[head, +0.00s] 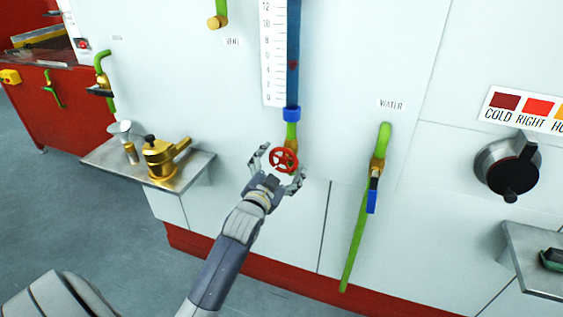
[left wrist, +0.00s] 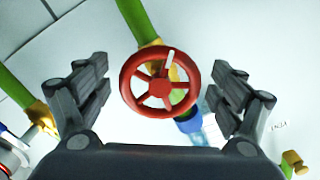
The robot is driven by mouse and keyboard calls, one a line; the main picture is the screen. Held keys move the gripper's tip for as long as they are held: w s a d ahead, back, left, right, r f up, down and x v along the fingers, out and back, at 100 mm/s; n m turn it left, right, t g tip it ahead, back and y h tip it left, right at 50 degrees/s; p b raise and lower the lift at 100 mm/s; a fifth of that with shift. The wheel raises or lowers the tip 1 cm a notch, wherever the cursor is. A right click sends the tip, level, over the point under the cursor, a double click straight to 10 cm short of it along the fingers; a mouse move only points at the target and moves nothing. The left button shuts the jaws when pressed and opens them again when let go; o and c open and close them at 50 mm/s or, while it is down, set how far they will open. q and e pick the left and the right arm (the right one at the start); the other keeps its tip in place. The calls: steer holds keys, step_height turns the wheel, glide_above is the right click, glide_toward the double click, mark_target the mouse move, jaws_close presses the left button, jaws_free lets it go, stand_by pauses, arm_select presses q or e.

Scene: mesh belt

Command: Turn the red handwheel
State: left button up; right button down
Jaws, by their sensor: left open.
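The red handwheel (head: 284,160) is a small spoked wheel on the white panel, below the blue sight tube. In the left wrist view the red handwheel (left wrist: 160,82) shows face-on, with a white mark on its upper rim. My left gripper (head: 279,166) is open around the wheel in the head view, one finger on each side. In the left wrist view my left gripper (left wrist: 160,90) has its fingers apart, with visible gaps to the rim on both sides. Whether the wheel lies between the fingertips in depth is hard to tell. My right gripper is out of view.
A blue tube (head: 292,55) with a scale rises above the wheel. A green pipe with a blue-handled valve (head: 372,195) is to the right, and a black knob (head: 508,167) is further right. A metal shelf (head: 110,155) with a brass pot (head: 160,160) juts out left.

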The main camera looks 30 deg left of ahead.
arm_select(q)
steer(key=shift+w, duration=0.2)
steer(key=shift+c, duration=0.2)
steer(key=c, duration=1)
steer(key=shift+c, duration=0.2)
steer(key=n+p, duration=0.3)
steer(key=shift+r+n, duration=0.15)
steer(key=shift+n, duration=0.25)
steer(key=n+p, duration=0.2)
steer(key=n, duration=0.2)
steer(key=shift+d+n+p, duration=0.15)
steer(key=shift+n+p, duration=0.15)
steer(key=n+p, duration=0.2)
steer(key=n, duration=0.2)
steer(key=shift+d, duration=0.1)
steer(key=shift+d+n+p, duration=0.1)
steer(key=shift+n+p, duration=0.55)
steer(key=shift+n, duration=1.55)
